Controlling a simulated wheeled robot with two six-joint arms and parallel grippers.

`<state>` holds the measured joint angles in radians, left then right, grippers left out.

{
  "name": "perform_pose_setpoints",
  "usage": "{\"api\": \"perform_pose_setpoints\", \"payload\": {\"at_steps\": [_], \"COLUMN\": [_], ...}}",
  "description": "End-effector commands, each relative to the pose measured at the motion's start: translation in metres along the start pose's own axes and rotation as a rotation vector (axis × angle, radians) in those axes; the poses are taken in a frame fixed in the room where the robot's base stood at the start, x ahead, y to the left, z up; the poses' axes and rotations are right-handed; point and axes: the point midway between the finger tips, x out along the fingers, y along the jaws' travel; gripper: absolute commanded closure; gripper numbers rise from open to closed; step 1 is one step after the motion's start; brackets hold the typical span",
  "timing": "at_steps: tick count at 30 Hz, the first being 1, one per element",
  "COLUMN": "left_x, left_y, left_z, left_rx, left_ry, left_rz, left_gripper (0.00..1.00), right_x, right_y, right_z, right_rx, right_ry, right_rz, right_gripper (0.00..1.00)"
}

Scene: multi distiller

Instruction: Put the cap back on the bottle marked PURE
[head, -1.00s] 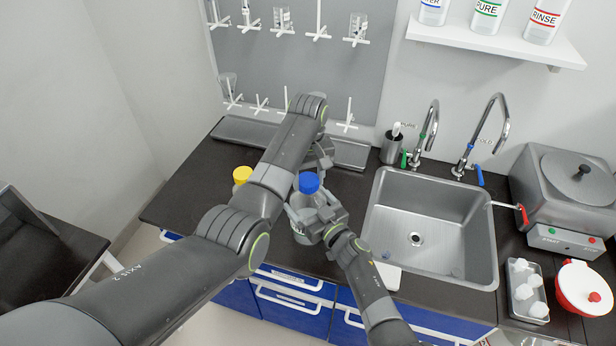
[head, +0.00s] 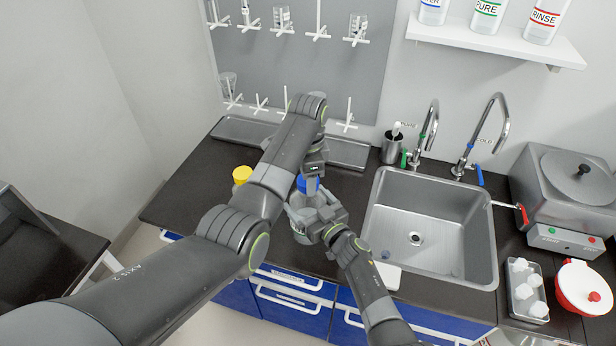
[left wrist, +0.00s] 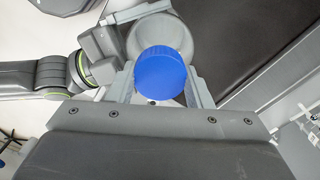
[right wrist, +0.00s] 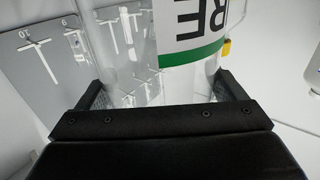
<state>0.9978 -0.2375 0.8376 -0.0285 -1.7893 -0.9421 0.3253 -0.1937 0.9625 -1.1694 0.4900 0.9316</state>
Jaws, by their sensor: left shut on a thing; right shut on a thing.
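A clear bottle (head: 298,200) stands upright on the dark counter left of the sink. In the right wrist view its label (right wrist: 190,25) shows the letters RE above a green band. A blue cap (head: 308,185) is at the top of the bottle; whether it is seated cannot be told. My left gripper (head: 311,172) is shut on the cap from above; the left wrist view shows the cap (left wrist: 162,73) between its fingers, over the bottle's round shoulder (left wrist: 160,35). My right gripper (head: 316,217) is shut around the bottle's body from the front right.
A yellow cap (head: 242,174) shows just left of my left arm. The sink (head: 430,205) with two taps is close on the right. A grey tray (head: 350,152) lies along the wall under the peg board (head: 300,60). Labelled bottles, one marked PURE (head: 488,12), stand on a wall shelf.

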Motion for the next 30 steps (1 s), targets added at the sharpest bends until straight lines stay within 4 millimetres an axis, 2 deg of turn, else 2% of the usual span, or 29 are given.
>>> {"api": "perform_pose_setpoints", "payload": {"at_steps": [24,26,30], "left_x": [0.0011,0.0012,0.0011], "left_y": [-0.0004,-0.0004,-0.0005], "left_z": [0.0012,0.0012,0.0012], "left_rx": [1.302,1.354,1.345], "left_ry": [-0.002,-0.002,-0.002], "left_rz": [0.001,0.001,0.001], "left_gripper": [0.81,0.81,0.81], "right_x": [-0.0009,-0.0009,-0.0009], "right_y": [0.0013,0.0013,0.0013], "right_z": [0.0014,0.0014,0.0014], "right_rx": [0.001,0.001,0.001], "right_ry": [-0.003,-0.003,-0.003], "right_rz": [0.003,0.003,0.003], "right_gripper": [0.74,0.74,0.74]}}
